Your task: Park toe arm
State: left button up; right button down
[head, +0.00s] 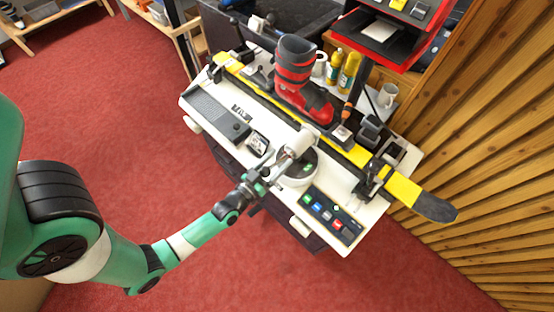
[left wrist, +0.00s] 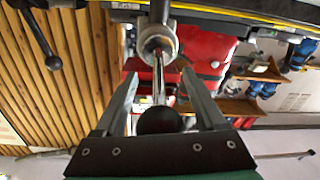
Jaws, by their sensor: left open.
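A metal rod (left wrist: 158,82) with a round black knob (left wrist: 160,121) comes down from a pale cylindrical hub (left wrist: 158,40); this looks like the toe arm. The hub also shows in the head view (head: 299,144), above a round dial base (head: 300,172) at the bench's front. My left gripper (head: 270,174) is at the near side of the hub. In the left wrist view my left gripper (left wrist: 160,78) is open, with the rod and knob between its two fingers. I cannot tell whether either finger touches them. My right gripper is not in view.
The white bench (head: 212,113) carries a yellow and black ski (head: 404,188) with a red and grey boot (head: 295,75). A button panel (head: 330,213) is right of the gripper. A slatted wood wall (head: 500,150) is at right.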

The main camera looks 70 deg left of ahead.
pick_arm(q)
jog(key=shift+c, duration=0.2)
grip_shut()
dwell(1.2)
